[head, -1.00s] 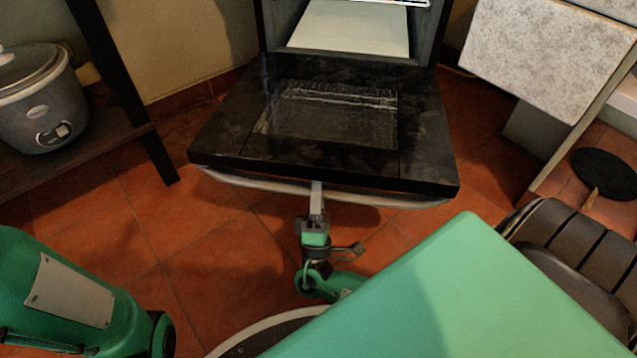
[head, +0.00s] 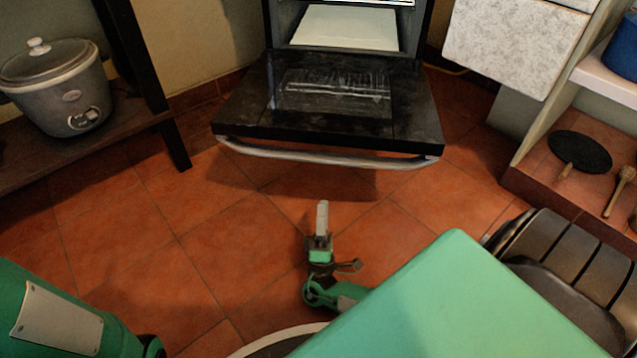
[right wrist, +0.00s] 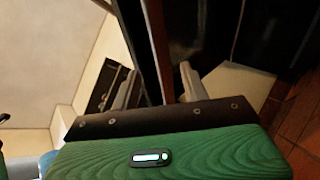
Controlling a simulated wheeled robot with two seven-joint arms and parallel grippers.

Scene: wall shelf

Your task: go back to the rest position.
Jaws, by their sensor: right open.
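My right gripper (head: 322,219) is over the tiled floor in the middle of the head view, empty, in front of the oven door. In the right wrist view its two fingers (right wrist: 160,85) stand apart with nothing held between them. The black oven door (head: 330,105) hangs open and lies flat, with its pale bar handle (head: 320,157) along the front edge. In the head view floor shows between the fingertips and the handle. Only part of my left arm (head: 60,315) shows at the lower left; its gripper is out of view.
A grey cooker (head: 72,100) stands on a dark shelf (head: 100,145) at the left. At the right are a shelf with a black round utensil (head: 580,151) and wooden spoon (head: 622,188), and a dark slatted thing (head: 570,260) lower down. The tiled floor (head: 200,240) between is clear.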

